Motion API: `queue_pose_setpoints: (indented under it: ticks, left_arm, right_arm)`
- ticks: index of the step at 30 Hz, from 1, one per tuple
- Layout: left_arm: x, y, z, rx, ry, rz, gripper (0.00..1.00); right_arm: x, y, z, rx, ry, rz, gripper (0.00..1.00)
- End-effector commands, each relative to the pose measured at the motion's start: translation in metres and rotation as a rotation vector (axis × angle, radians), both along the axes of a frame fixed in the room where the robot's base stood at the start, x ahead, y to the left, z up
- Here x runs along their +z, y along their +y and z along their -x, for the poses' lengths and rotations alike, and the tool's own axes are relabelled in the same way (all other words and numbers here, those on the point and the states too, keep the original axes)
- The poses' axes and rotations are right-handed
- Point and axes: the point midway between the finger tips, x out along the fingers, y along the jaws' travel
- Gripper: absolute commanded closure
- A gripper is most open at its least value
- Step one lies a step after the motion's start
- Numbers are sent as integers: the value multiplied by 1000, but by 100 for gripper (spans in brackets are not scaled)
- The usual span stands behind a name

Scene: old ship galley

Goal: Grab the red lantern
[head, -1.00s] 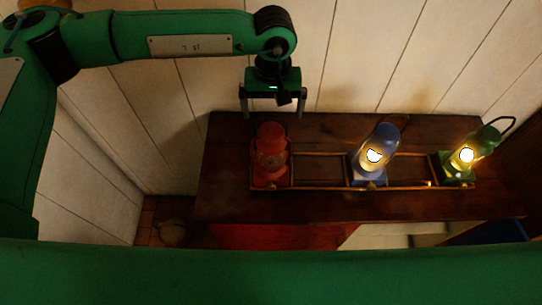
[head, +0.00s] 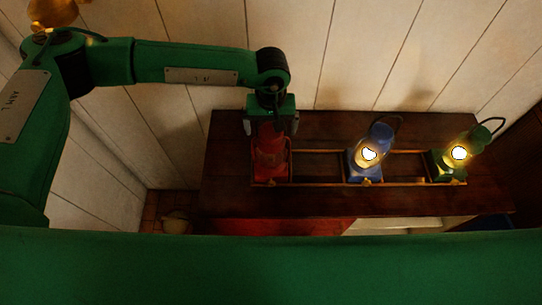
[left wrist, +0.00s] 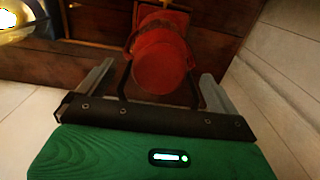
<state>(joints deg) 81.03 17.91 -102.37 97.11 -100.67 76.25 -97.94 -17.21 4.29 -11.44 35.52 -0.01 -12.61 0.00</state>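The red lantern (head: 269,158) stands unlit in the left compartment of a wooden rack on the dark table. It also shows in the left wrist view (left wrist: 160,65), seen from above. My left gripper (head: 271,130) is over its top, with the fingers spread on either side. In the left wrist view the gripper (left wrist: 150,85) is open, with the lantern's top between the two fingers and gaps visible beside it. The lantern's upper part is partly hidden by the gripper in the head view. My right gripper is not in view.
A lit blue lantern (head: 371,155) and a lit green lantern (head: 459,155) stand to the right in the same rack (head: 318,183). The white plank wall (head: 360,60) is close behind the table (head: 225,200). The table's left end is clear.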

Motion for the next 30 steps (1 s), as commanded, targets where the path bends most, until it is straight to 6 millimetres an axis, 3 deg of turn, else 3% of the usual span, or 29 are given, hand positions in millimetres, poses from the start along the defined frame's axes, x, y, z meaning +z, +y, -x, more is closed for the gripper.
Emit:
queue_pose_setpoints:
  ticks: [1, 12, 14, 23, 30]
  left_arm:
    - [0, 0, 0, 0, 0, 0, 14]
    - [1, 0, 0, 0, 0, 0, 86]
    - [2, 0, -1, 0, -2, 2, 96]
    - [4, 0, -1, 0, -2, 2, 96]
    - [22, -1, -1, 0, -5, 3, 96]
  right_arm:
    - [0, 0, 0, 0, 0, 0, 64]
    - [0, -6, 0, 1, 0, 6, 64]
    - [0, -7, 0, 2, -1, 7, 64]
    - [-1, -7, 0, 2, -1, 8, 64]
    - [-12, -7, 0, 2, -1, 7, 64]
